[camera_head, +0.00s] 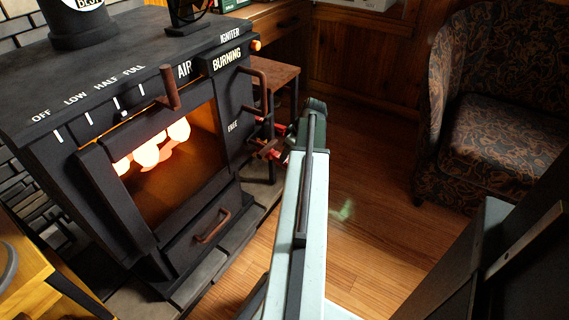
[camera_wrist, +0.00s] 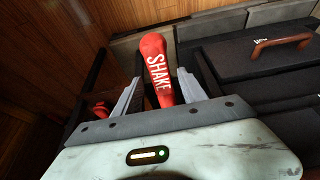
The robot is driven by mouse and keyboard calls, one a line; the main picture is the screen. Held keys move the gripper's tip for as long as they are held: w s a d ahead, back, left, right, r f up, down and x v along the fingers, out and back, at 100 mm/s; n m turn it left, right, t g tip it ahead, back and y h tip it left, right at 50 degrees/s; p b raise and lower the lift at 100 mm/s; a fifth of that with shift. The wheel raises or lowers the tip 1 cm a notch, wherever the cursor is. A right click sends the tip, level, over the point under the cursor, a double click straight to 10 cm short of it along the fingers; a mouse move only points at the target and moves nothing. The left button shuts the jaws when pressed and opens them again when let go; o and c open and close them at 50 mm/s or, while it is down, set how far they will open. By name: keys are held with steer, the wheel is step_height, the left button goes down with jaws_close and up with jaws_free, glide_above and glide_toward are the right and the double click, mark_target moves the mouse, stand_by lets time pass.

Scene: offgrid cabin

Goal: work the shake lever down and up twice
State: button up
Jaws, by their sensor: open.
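The shake lever (camera_wrist: 157,70) is a red, round-ended handle with white SHAKE lettering in the wrist view. My gripper (camera_wrist: 159,78) is open, with one pale finger on each side of the lever. A gap shows on the left; I cannot tell whether the right finger touches it. The lever's lower end is hidden behind my gripper body. In the head view my arm reaches to the right side of the black stove (camera_head: 75,90), where red parts show partly hidden, too small to tell apart.
A second red knob (camera_wrist: 100,107) is left of my gripper in the wrist view. The stove has a brown air handle (camera_head: 170,88) and a lower drawer handle (camera_head: 213,226). A patterned armchair (camera_head: 500,130) stands at right. Wooden floor (camera_head: 365,215) between is clear.

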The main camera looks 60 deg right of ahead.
steer(key=b+x, duration=0.3)
steer(key=x, duration=0.2)
steer(key=shift+s, duration=0.15)
steer(key=shift+r, duration=0.1)
jaws_close()
stand_by(1.0)
